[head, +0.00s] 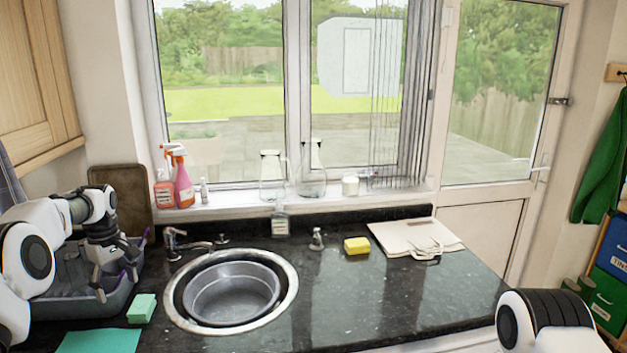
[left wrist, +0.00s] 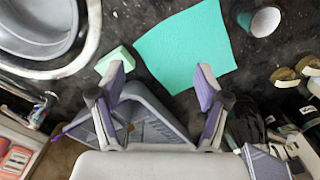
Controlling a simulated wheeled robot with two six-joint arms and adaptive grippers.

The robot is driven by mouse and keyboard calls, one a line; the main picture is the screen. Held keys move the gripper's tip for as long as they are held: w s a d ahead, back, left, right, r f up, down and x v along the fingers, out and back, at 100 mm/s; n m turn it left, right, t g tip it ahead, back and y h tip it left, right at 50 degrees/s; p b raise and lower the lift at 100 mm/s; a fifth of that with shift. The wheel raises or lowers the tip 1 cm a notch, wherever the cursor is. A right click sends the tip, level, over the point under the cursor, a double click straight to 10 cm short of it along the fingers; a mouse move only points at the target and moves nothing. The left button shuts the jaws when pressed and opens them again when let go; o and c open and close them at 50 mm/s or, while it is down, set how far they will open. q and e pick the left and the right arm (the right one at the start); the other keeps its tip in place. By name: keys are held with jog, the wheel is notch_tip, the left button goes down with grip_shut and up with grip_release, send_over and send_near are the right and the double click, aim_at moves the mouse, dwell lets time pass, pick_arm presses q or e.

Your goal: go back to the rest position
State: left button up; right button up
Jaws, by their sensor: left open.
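My left gripper (head: 115,278) is at the left of the head view, pointing down over the grey dish rack (head: 75,305). Its fingers are apart with nothing between them. In the left wrist view the two purple-padded fingers (left wrist: 160,82) are spread, with the rack (left wrist: 150,128) partly behind them. Part of my right arm shows at the lower right of the head view; its gripper is out of view.
A green sponge (head: 142,308) and a teal cloth (head: 100,341) lie beside the rack. The sink (head: 291,290) holds a grey basin (head: 232,292). A tap (head: 180,243), yellow sponge (head: 357,245) and folded cloth (head: 415,236) are behind. The counter's right side is clear.

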pick_arm(q)
jog(key=s+d+f+m+g+b, duration=0.15)
jog(key=s+d+f, duration=0.35)
jog(key=f, duration=0.5)
jog(key=s+d+f+m+g+b, duration=0.1)
jog(key=s+d+f+g+b, duration=0.1)
jog(key=s+d+f, duration=0.6)
jog(key=s+d+f+m+g+b, duration=0.1)
jog(key=s+d+f+m+g, duration=0.15)
jog(key=f, duration=0.95)
jog(key=s+d+f+m+b, duration=0.1)
jog(key=s+d+f, duration=0.25)
jog(key=s, duration=0.35)
jog(key=s+d+f+m+b, duration=0.1)
jog(key=s+d+f, duration=0.25)
jog(key=s, duration=0.25)
jog(key=s+d+m+t, duration=0.3)
jog(key=s+m, duration=0.1)
jog(key=s, duration=1.2)
jog(key=w+t, duration=0.1)
jog(key=w+m+t, duration=0.2)
jog(key=shift+w+a+r, duration=0.1)
jog(key=shift+w+a, duration=0.25)
jog(key=shift+w, duration=0.05)
